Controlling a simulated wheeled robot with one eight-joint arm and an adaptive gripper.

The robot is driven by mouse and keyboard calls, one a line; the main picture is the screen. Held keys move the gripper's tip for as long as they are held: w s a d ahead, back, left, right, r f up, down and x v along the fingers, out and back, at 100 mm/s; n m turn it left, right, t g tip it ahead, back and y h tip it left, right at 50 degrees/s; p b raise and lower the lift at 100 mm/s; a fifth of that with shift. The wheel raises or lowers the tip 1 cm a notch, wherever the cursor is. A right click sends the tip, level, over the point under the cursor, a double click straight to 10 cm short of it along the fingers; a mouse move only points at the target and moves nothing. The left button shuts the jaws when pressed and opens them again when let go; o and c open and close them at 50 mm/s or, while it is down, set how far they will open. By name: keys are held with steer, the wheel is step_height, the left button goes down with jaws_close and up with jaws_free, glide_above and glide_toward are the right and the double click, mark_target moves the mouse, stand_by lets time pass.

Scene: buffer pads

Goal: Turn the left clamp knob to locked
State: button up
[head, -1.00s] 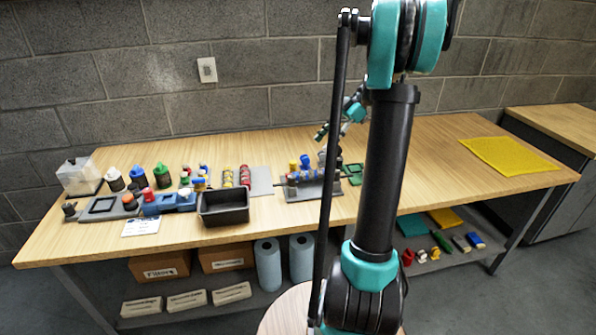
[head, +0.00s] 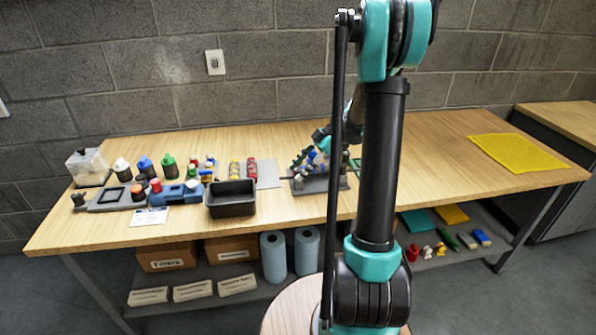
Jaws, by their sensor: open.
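A clamp fixture (head: 325,187) with a grey base and a cylinder held across it stands near the middle of the bench, just left of my arm. Small blue and yellow parts show on top of it. The left clamp knob cannot be picked out clearly, as my gripper covers much of that side. My gripper (head: 302,160) reaches down from behind my arm, with its teal and dark fingers open at the fixture's upper left. Whether a finger touches the knob cannot be told at this size.
A black bin (head: 231,208) stands left of the fixture. A grey plate with red and yellow cylinders (head: 252,170) lies behind it. Several coloured bottles (head: 145,165) stand farther left. A yellow mat (head: 515,153) lies at right, with clear bench before it.

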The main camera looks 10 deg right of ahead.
steer(key=shift+a+f, duration=0.3)
jaws_close()
